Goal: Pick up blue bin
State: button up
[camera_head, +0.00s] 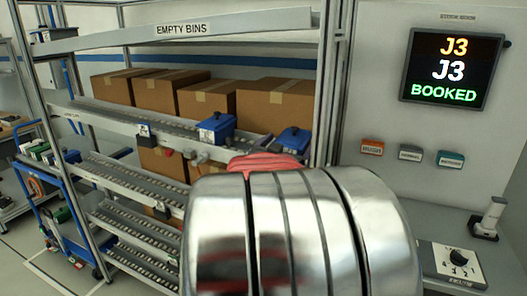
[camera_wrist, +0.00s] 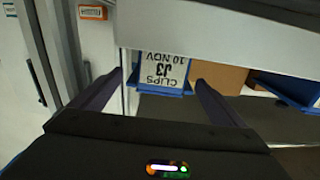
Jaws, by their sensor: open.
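A blue bin (camera_wrist: 163,72) with a white label reading "CLIPS 10 NOV J3" is ahead in the wrist view, its label upside down. In the head view this looks like the right blue bin (camera_head: 293,140) on the upper shelf. My gripper (camera_wrist: 159,80) is open, its two dark fingers spread left and right of the bin's front, with gaps at both sides. I cannot tell whether the fingers reach alongside it. A second blue bin (camera_head: 217,130) sits further left on that shelf; it shows at the right in the wrist view (camera_wrist: 292,90). My gripper is hidden in the head view.
Cardboard boxes (camera_head: 205,97) stand behind the bins. A beam marked "EMPTY BINS" (camera_head: 230,28) runs above, and a shelf post (camera_head: 333,85) stands right. A wall screen (camera_head: 452,69) reads "J3 J3 BOOKED". A blue cart (camera_head: 40,172) is at the left.

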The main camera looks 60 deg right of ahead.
aim_at(294, 135)
jog(key=shift+w+d, duration=0.25)
jog(key=shift+d, duration=1.15)
jog(key=shift+w+d, duration=0.2)
jog(key=shift+d, duration=1.15)
jog(key=shift+c, duration=0.2)
jog(key=c, duration=2)
jog(key=shift+r, duration=0.1)
